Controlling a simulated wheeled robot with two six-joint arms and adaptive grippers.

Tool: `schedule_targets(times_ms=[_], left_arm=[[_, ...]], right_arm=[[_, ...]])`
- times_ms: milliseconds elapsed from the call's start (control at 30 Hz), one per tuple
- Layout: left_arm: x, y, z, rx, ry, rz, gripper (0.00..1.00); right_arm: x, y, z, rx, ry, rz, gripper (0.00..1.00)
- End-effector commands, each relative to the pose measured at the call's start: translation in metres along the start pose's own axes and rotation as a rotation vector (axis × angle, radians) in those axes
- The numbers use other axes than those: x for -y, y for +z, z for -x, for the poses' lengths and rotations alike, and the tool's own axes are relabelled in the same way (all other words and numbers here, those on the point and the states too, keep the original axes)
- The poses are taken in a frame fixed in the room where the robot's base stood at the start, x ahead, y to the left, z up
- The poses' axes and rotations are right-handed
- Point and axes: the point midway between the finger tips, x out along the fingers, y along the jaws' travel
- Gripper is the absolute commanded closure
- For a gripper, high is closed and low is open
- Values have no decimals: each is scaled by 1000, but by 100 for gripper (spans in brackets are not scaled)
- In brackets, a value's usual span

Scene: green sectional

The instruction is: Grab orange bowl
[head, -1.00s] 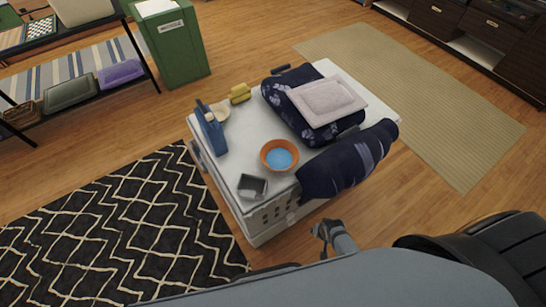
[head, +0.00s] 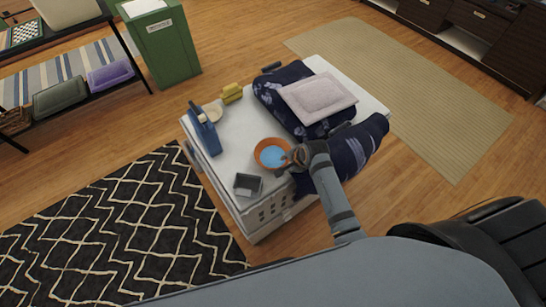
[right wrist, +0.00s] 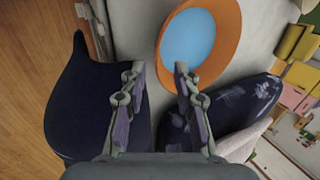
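The orange bowl (head: 271,153) has a blue inside and stands on the white top of a low cabinet (head: 231,139). In the right wrist view the bowl (right wrist: 199,42) lies just beyond the fingertips, a little to the right of centre. My right gripper (head: 288,160) is at the bowl's right side in the head view; its far parts hide a bit of the rim. I cannot tell whether a finger touches the bowl. My left gripper is not in view.
A grey square container (head: 247,185), a blue bottle (head: 205,131) and a yellow object (head: 232,92) stand near the bowl. A pale pink cushion (head: 316,97) lies behind.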

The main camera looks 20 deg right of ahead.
Motion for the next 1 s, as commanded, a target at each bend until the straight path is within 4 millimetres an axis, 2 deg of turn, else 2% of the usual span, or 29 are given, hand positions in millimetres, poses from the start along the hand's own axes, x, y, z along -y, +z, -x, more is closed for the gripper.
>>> schedule_targets(times_ms=[133,300,400,667,900,1000], left_arm=[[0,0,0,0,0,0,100],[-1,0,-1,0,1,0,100],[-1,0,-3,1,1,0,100],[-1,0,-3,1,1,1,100],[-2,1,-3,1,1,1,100],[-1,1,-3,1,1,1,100]], right_arm=[[0,0,-7,1,2,0,69],[-2,0,-37,0,2,0,69],[-2,0,-49,0,1,0,69],[-2,0,-52,-1,1,1,69],[-2,0,-52,-1,1,1,100],[-2,0,-52,-1,1,1,100]])
